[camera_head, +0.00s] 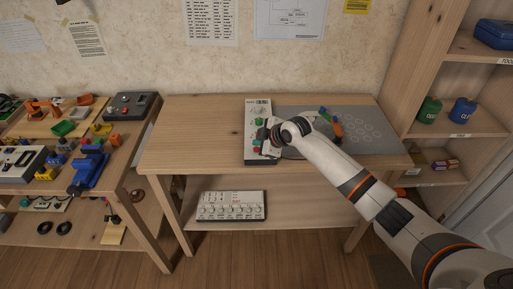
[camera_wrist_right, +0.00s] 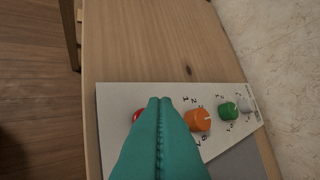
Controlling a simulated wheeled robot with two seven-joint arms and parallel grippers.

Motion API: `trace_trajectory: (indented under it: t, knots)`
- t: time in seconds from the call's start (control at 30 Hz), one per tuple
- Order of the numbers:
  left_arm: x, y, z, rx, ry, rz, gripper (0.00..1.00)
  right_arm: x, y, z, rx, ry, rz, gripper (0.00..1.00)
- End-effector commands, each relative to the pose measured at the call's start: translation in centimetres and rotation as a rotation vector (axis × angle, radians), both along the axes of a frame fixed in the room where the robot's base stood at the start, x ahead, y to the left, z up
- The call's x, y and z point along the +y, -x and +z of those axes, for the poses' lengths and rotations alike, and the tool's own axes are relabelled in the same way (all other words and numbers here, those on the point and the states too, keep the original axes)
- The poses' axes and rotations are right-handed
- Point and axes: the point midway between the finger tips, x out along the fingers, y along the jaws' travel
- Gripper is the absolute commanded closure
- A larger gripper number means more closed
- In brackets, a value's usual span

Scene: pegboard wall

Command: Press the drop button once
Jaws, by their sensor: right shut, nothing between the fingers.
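A white control panel (camera_head: 252,158) lies on the wooden table, with several coloured controls along it. In the right wrist view the panel (camera_wrist_right: 112,98) shows an orange knob (camera_wrist_right: 198,120), a green knob (camera_wrist_right: 228,111), a pale grey knob (camera_wrist_right: 243,104) and a red button (camera_wrist_right: 137,115), partly hidden by my fingers. I cannot read which control is marked drop. My right gripper (camera_wrist_right: 160,101) has teal fingers, shut and empty, with tips over the panel between the red button and the orange knob. Whether they touch anything is unclear. In the head view my right gripper (camera_head: 268,137) covers part of the panel. My left gripper is not in view.
A grey plate (camera_head: 375,125) with a ring pattern lies right of the panel, partly under my arm. The table's left part (camera_head: 200,130) is clear. A second white panel (camera_head: 232,206) sits on the lower shelf. A cluttered bench stands left, a shelf unit (camera_head: 455,100) right.

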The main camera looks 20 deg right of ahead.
Motion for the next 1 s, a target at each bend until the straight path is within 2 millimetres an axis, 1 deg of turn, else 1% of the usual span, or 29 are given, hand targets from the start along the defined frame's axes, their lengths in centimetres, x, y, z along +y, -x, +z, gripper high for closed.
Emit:
trace_trajectory:
  t: [0.17, 0.5, 0.6, 1.0]
  knots:
    - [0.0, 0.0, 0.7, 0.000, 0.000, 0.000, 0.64, 0.0, 0.0, 0.8, -0.001, 0.000, -0.001, 1.00]
    - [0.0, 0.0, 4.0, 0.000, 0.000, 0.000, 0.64, 0.0, 0.0, 4.3, -0.001, 0.000, -0.001, 1.00]
    - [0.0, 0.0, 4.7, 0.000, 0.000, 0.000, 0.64, 0.0, 0.0, 5.1, 0.000, 0.000, 0.000, 1.00]
    - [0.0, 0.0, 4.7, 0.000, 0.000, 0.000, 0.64, 0.0, 0.0, 5.0, 0.000, 0.000, 0.000, 1.00]
